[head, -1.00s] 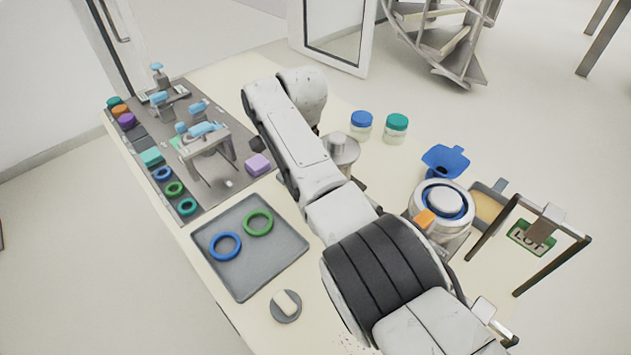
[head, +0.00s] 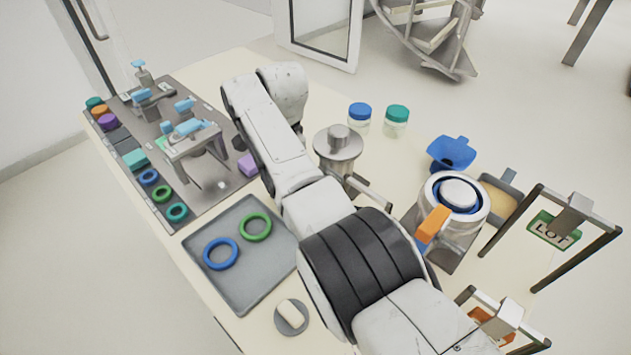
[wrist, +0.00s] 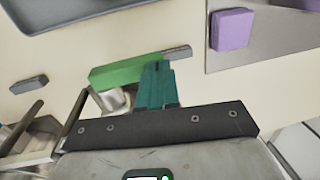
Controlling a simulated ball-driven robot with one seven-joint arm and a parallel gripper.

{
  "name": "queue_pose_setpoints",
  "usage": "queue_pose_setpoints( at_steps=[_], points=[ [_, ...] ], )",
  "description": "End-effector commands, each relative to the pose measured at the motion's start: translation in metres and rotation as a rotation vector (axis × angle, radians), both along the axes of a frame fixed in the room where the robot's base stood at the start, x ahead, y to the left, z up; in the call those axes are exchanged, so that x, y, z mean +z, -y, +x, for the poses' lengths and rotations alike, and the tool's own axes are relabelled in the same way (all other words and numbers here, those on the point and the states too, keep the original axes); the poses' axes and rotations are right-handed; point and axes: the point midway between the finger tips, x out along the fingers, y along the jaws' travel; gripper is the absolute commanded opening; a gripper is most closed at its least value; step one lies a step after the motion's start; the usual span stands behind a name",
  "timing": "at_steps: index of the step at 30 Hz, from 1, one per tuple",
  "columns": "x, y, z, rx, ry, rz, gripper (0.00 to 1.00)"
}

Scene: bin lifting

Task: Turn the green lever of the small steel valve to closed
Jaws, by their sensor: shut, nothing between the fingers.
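The green lever (wrist: 125,71) shows in the wrist view, lying roughly crosswise with a grey piece at its right end. Part of the small steel valve (wrist: 114,99) shows below the lever's left part. My gripper (wrist: 157,68) has its teal fingers shut together with nothing between them. The fingertips overlap the lever's right part in the picture; I cannot tell whether they touch it. In the head view my arm hides the gripper, and I cannot make out the valve or lever there.
A grey tray (head: 240,285) with a blue ring and a green ring lies left of my arm. A steel vessel (head: 338,145) and a steel pot with an orange handle (head: 433,224) stand to the right. A purple block (wrist: 231,29) sits on the mat's edge.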

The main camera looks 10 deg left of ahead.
Motion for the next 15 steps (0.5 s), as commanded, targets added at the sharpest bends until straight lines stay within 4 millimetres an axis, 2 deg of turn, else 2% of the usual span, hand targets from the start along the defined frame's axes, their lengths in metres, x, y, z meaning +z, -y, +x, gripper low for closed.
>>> queue_pose_setpoints(
  at_steps=[15],
  points=[
    [-0.0078,0.0010,-0.0015,-0.001,-0.004,0.000,0.00]
  ],
)
